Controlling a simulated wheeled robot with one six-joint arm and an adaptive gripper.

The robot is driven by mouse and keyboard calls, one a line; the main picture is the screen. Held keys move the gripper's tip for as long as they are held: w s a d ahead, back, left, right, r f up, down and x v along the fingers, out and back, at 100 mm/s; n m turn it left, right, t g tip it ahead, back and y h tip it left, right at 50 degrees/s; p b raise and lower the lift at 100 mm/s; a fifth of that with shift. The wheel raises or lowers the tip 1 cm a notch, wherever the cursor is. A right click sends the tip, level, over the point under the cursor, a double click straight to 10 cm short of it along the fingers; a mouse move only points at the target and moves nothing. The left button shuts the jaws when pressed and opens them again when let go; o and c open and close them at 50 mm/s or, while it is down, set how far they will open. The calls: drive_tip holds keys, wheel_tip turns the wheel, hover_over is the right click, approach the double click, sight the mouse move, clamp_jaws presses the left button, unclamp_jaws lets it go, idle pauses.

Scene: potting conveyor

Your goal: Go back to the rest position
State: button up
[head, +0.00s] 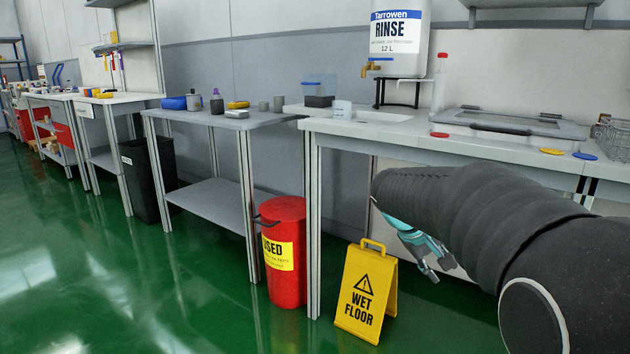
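My gripper (437,264) hangs at the end of my dark, ribbed-sleeved arm in the right half of the head view. It is in front of the white bench and lower than its top. Its teal body and grey fingers show partly, pointing down and to the right. The fingers appear apart with nothing between them. The sleeve hides the rest of the wrist.
A yellow wet floor sign (367,293) stands left of my gripper, beside a red bin (284,250). The white bench (440,146) carries a rinse tank (398,40) and a lidded tray (510,122). Green floor (130,290) is clear at left.

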drive_tip(key=s+a+f+m+t+y+p, duration=0.1)
drive_tip(key=s+a+y+p, duration=0.3)
drive_tip(key=s, duration=0.6)
drive_tip(key=s+a+m+t+y, duration=0.1)
drive_tip(key=s+a+y, duration=0.1)
drive_tip(key=s+a, duration=0.65)
drive_tip(key=s+d+r+t+p, duration=0.1)
drive_tip(key=s+d+r+p, duration=0.1)
drive_tip(key=s+r, duration=0.2)
drive_tip(key=s, duration=0.3)
drive_tip(key=shift+s+d+m+t+y, duration=0.2)
drive_tip(key=shift+d+m+t+y, duration=0.1)
drive_tip(key=shift+d+m, duration=0.1)
drive_tip(key=shift+d, duration=0.1)
